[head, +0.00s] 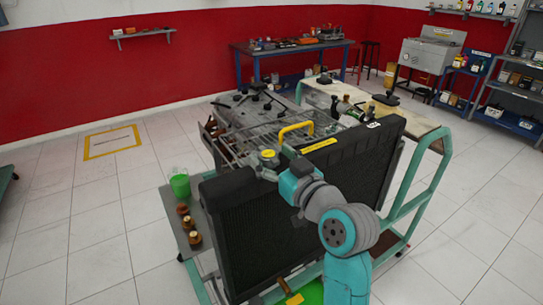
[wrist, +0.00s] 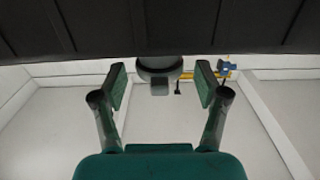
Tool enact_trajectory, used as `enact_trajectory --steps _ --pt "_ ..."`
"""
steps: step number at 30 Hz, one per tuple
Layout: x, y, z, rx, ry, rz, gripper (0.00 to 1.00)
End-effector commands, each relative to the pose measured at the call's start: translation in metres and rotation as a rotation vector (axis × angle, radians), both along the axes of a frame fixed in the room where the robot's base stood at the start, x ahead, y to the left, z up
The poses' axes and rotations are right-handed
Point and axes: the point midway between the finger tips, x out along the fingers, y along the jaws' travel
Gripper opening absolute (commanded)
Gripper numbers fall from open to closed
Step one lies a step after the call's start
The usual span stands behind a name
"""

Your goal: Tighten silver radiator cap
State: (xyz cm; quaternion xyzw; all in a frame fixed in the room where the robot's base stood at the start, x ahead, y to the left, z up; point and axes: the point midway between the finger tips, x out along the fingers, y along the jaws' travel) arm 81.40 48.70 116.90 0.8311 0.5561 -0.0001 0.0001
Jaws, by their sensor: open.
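A cap with a yellow top and a silver-grey rim (head: 268,154) sits on the top edge of the black radiator (head: 262,225) in the head view. My gripper (wrist: 161,86) shows in the wrist view with two green-padded fingers spread apart. A grey round part (wrist: 160,66), which looks like the cap or its neck, is between and slightly beyond the fingertips, under the dark radiator edge (wrist: 200,28). A gap shows on each side, and neither finger visibly touches it. In the head view my fingers are mostly hidden by my wrist.
A yellow handle (head: 295,128) and a metal rack stand just behind the radiator. A green cup (head: 180,186) and several brown caps (head: 192,232) are on the left side shelf. Teal frame rails (head: 418,180) run along the right.

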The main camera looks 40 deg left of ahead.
Motion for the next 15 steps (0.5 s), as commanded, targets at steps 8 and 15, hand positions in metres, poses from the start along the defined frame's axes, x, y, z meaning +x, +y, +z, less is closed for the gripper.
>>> enact_trajectory --steps 8,15 --pt "0.0021 0.0046 -0.0001 0.000 0.000 -0.001 0.73" --pt "0.0021 0.0044 -0.0001 0.000 0.000 -0.001 0.38"
